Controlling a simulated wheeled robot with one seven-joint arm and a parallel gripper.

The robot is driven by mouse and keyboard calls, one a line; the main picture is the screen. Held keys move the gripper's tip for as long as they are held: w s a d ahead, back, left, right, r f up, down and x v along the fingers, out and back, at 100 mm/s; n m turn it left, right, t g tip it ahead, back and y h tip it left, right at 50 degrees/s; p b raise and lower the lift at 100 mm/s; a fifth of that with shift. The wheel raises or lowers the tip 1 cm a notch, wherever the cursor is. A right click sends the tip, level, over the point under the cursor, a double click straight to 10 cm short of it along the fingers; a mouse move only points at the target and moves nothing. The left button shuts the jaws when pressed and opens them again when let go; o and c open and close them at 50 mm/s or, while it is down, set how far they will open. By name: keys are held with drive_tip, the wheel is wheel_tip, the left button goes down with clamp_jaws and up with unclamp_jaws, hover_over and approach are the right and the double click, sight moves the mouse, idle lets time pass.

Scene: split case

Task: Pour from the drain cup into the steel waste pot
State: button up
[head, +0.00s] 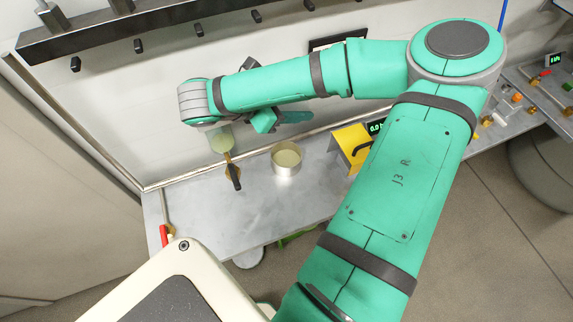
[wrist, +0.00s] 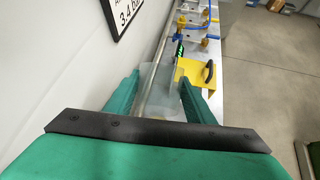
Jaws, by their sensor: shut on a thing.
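My gripper (head: 279,119) is shut on the clear drain cup (wrist: 160,78). In the wrist view the cup shows between the two teal fingers. In the head view the cup is small and mostly hidden by the fingers; I cannot tell its tilt or what it holds. The steel waste pot (head: 286,167) stands on the bench below my gripper, with pale yellowish content inside. The gripper is above the pot and apart from it. The pot cannot be made out in the wrist view.
A clear bowl with yellowish liquid (head: 221,139) and a brass-and-black part (head: 234,174) are left of the pot. A yellow box (head: 351,144) with a black handle stands right of it. The wall runs close behind. The metal bench (head: 200,205) is clear at front left.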

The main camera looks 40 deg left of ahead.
drive_tip(key=shift+s+a+r+t, duration=0.1)
drive_tip(key=shift+r+t, duration=0.15)
drive_tip(key=shift+r, duration=0.4)
drive_tip(key=shift+s+d+r+t, duration=0.1)
drive_tip(key=shift+r+t, duration=0.1)
drive_tip(key=shift+r, duration=0.45)
drive_tip(key=shift+s+a+r+t, duration=0.1)
drive_tip(key=shift+r+t, duration=0.15)
drive_tip(key=shift+r, duration=0.4)
idle(1.0)
